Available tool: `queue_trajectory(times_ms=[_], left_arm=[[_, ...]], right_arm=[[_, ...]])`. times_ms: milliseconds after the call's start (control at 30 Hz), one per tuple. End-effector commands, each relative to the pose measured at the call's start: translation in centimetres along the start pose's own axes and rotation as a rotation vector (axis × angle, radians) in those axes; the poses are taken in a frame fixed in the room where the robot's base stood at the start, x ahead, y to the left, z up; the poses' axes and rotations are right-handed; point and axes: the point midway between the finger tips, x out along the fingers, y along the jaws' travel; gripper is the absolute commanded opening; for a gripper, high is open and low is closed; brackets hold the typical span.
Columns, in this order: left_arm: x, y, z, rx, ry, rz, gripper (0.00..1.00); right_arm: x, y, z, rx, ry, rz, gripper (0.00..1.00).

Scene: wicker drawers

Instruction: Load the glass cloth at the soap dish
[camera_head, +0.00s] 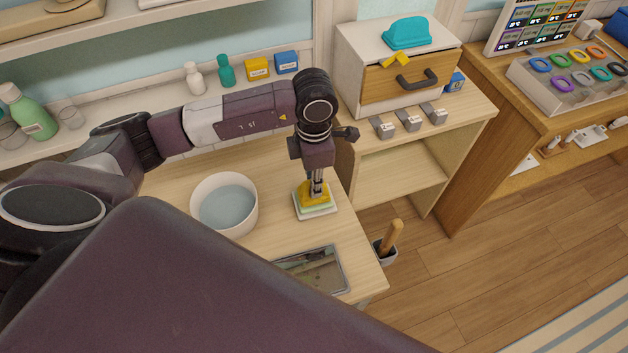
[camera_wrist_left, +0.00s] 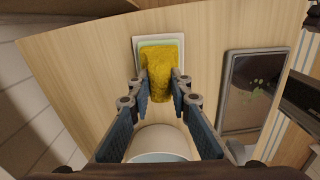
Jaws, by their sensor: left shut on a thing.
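A yellow cloth (camera_head: 315,193), which I take to be the glass cloth, is bunched between the fingers of my left gripper (camera_head: 316,186). In the left wrist view the cloth (camera_wrist_left: 162,72) hangs between both fingertips of the gripper (camera_wrist_left: 160,84), which is shut on it. Directly under it lies a square white dish with a pale green layer (camera_head: 317,210), likely the soap dish; its rim also shows in the left wrist view (camera_wrist_left: 136,42). The cloth overlaps the dish; whether it rests on it I cannot tell. My right gripper is out of view.
A white bowl of water (camera_head: 202,222) stands left of the dish. A grey-rimmed tray (camera_head: 343,268) lies near the table's front edge. A drawer cabinet (camera_head: 345,62) and several small grey blocks stand at the back right. Bottles and boxes line the back ledge.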

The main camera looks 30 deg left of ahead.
Motion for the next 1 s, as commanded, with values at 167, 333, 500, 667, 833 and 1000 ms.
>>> queue_trajectory(times_ms=[167, 333, 500, 667, 833, 1000], left_arm=[[0.28, 0.02, 0.0, 0.0, 0.0, 0.0, 0.0], [0.49, 0.02, 0.0, 0.0, 0.0, 0.0, 0.0], [0.69, 0.02, 0.0, 0.0, 0.0, 0.0, 0.0], [0.83, 0.03, 0.0, 0.0, 0.0, 0.0, 0.0], [0.79, 0.02, -0.01, 0.0, 0.0, 0.0, 0.0], [0.81, 0.02, -0.01, 0.0, 0.0, 0.0, 0.0]], right_arm=[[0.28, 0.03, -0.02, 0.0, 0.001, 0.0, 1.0], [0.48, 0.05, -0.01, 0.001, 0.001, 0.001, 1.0], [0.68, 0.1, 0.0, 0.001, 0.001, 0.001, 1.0], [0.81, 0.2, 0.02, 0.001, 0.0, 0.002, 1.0], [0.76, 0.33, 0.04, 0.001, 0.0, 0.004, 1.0], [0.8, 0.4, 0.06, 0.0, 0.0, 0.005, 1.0]])
